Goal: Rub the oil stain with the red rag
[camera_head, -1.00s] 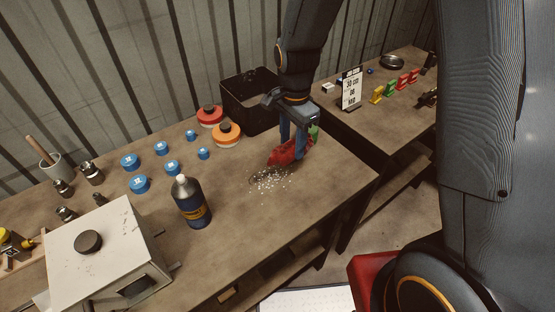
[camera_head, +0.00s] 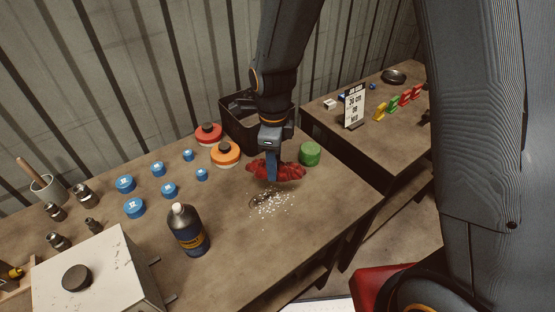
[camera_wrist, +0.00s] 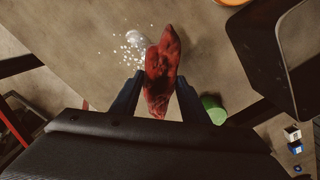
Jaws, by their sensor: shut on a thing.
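The red rag (camera_head: 290,172) is bunched in my gripper (camera_head: 271,178), which is shut on it just behind the stain in the head view. In the wrist view the rag (camera_wrist: 160,72) hangs between the two fingers of my gripper (camera_wrist: 155,92). The oil stain (camera_head: 262,197) is a dark patch on the workbench with white granules (camera_head: 270,205) scattered over it. In the wrist view the granules (camera_wrist: 130,50) lie to the left of the rag. I cannot tell whether the rag touches the bench.
A green tin (camera_head: 310,153) stands right of the rag, with an orange-lidded tin (camera_head: 226,154) and a red-lidded one (camera_head: 208,134) to the left. A black bin (camera_head: 233,124) is behind. A dark bottle (camera_head: 188,231) stands front left. The bench right of the stain is clear.

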